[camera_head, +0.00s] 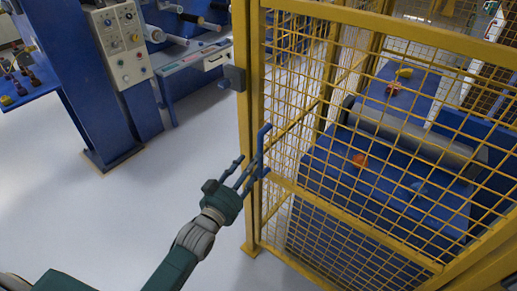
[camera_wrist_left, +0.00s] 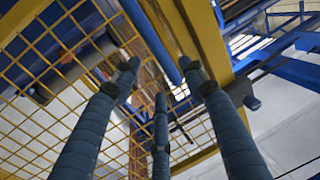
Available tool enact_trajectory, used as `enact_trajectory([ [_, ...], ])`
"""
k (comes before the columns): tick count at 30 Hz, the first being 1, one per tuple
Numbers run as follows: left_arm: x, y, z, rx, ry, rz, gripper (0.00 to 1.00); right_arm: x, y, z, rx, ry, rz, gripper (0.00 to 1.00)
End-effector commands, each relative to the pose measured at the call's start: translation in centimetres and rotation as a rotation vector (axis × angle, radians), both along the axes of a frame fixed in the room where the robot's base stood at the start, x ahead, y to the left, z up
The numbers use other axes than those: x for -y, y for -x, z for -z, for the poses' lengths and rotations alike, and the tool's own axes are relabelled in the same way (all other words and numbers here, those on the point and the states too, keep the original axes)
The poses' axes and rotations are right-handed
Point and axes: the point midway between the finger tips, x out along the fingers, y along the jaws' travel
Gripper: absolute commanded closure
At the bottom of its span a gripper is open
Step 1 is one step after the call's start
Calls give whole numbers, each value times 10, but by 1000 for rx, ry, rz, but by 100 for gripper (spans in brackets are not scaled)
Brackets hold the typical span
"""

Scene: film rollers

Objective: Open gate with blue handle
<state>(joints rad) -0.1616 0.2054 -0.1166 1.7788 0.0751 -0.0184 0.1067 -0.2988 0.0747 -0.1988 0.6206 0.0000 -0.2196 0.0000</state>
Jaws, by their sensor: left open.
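The yellow mesh gate (camera_head: 350,215) stands upright on the right in the head view. Its blue handle (camera_head: 263,146) is a vertical bar on the gate's left edge; it shows in the left wrist view as a slanted blue bar (camera_wrist_left: 152,32) at top centre. My left gripper (camera_head: 252,172) is open, with its fingers stretched toward the handle's lower part. In the left wrist view my left gripper's fingers (camera_wrist_left: 160,80) are spread, and the bar runs between the two upper fingertips. I cannot tell whether any finger touches it. My right gripper is not in view.
A yellow post (camera_head: 243,120) with a grey box (camera_head: 234,78) stands beside the gate's edge. Behind the mesh is a blue machine with a roller (camera_head: 415,138). A blue machine column (camera_head: 85,80) stands at left. The pale floor (camera_head: 150,200) between is clear.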

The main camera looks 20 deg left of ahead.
Motion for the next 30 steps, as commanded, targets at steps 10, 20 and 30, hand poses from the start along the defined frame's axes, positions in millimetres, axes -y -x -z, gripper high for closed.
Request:
enact_trajectory([
  [10, 10, -65, -1, -1, -1, 0, 57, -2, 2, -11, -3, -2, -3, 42],
  [20, 13, -85, 0, -2, -1, 0, 57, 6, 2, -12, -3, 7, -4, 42],
  [30, 13, -84, 0, -2, -1, 0, 87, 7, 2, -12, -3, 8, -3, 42],
])
